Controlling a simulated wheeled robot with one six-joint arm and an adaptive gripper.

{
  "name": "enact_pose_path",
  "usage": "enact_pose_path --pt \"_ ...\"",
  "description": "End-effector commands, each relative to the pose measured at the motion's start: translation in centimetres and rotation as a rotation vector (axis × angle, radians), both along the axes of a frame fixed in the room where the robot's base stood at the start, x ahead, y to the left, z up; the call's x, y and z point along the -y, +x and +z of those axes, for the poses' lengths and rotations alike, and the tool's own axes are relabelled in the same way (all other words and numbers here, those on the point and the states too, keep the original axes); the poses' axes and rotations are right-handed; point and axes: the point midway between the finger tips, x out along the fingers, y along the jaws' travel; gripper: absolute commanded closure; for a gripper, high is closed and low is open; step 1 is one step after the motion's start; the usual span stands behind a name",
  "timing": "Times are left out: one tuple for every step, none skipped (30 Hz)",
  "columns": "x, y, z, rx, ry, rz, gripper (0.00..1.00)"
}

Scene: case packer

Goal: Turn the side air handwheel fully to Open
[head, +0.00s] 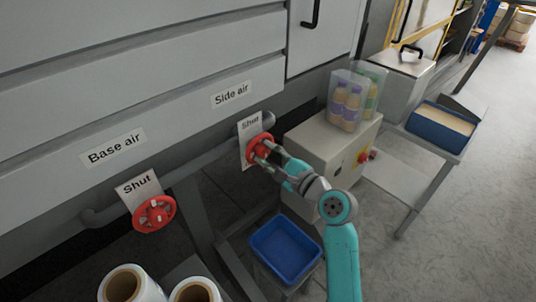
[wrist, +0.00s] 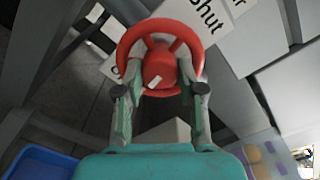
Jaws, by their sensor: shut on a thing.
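The side air handwheel (head: 257,147) is red and sits on a pipe below the "Side air" label (head: 232,94). A white plate (head: 250,124) behind it reads "Shut" at its top; its lower part is mostly hidden by the wheel. In the wrist view the red wheel (wrist: 187,32) fills the upper middle, with a small white mark on its hub. My gripper (wrist: 160,92) is shut on the wheel, its two fingers on either side of the hub at the near part of the rim. In the head view my gripper (head: 268,154) reaches the wheel from the lower right.
A second red handwheel (head: 154,214) with a "Shut" plate is at the lower left, under the "Base air" label (head: 113,147). A grey box (head: 310,138) with bottles in clear bins stands close right. A blue tray (head: 285,249) lies below my gripper.

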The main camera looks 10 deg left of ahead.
Motion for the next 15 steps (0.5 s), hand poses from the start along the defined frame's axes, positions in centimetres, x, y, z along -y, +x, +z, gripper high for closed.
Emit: enact_pose_path --pt "0.05 0.04 -0.07 -0.025 0.018 -0.002 0.96" --pt "0.05 0.04 -0.07 -0.041 0.030 -0.002 0.96" --pt "0.05 0.04 -0.07 -0.059 0.044 -0.002 0.96" --pt "0.05 0.04 -0.07 -0.072 0.054 -0.001 0.96" --pt "0.04 0.04 -0.07 -0.084 0.064 -0.001 0.96" --pt "0.05 0.04 -0.08 -0.099 0.075 -0.001 0.96" --pt "0.05 0.04 -0.08 -0.109 0.083 -0.001 0.96" --pt "0.05 0.04 -0.08 -0.118 0.090 -0.001 0.96" --pt "0.04 0.04 -0.09 -0.129 0.099 -0.001 0.96" --pt "0.04 0.04 -0.09 -0.136 0.104 -0.001 0.96" --pt "0.04 0.04 -0.09 -0.141 0.108 -0.001 0.96" --pt "0.04 0.04 -0.09 -0.149 0.115 -0.001 0.96" --pt "0.04 0.04 -0.09 -0.154 0.118 -0.001 0.96" --pt "0.04 0.04 -0.09 -0.158 0.121 -0.001 0.96" --pt "0.04 0.04 -0.09 -0.162 0.124 -0.001 0.96"
